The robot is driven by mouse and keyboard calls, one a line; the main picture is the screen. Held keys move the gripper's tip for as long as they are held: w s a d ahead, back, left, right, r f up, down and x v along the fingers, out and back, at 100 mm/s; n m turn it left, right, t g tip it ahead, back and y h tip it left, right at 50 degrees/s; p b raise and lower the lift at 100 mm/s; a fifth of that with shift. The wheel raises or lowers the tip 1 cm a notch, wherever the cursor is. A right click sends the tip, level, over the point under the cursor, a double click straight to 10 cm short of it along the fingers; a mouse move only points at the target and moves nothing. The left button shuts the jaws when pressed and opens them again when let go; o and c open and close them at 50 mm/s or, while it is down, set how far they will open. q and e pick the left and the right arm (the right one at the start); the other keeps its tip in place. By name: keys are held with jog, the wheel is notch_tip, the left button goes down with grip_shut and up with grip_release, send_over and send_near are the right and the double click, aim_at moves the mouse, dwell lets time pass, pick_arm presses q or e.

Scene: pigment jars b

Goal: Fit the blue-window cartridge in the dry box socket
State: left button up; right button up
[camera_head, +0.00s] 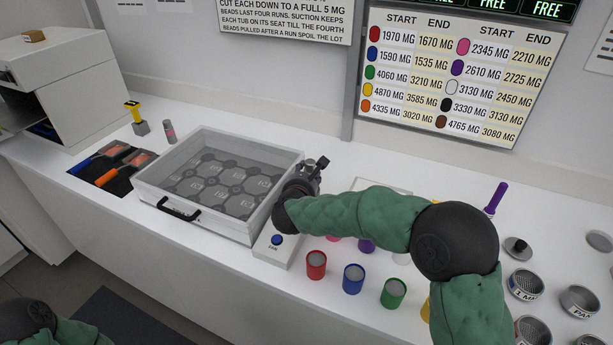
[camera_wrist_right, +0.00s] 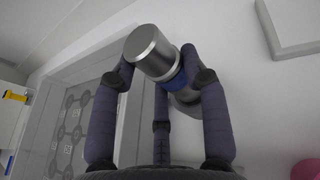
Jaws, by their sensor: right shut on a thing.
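The cartridge (camera_wrist_right: 152,50) is a silver cylinder with a blue band, seen in the right wrist view. My right gripper (camera_wrist_right: 165,74) is shut on it, with fingers on both sides, and it looks tilted there. In the head view my right gripper (camera_head: 303,181) is at the right wall of a grey box with a clear top (camera_head: 221,151), which I take for the dry box. My left gripper is out of view.
A white block with a blue button (camera_head: 276,240) stands near the box's front right corner. Red (camera_head: 316,265), blue (camera_head: 353,279) and green (camera_head: 393,293) jars stand along the counter front.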

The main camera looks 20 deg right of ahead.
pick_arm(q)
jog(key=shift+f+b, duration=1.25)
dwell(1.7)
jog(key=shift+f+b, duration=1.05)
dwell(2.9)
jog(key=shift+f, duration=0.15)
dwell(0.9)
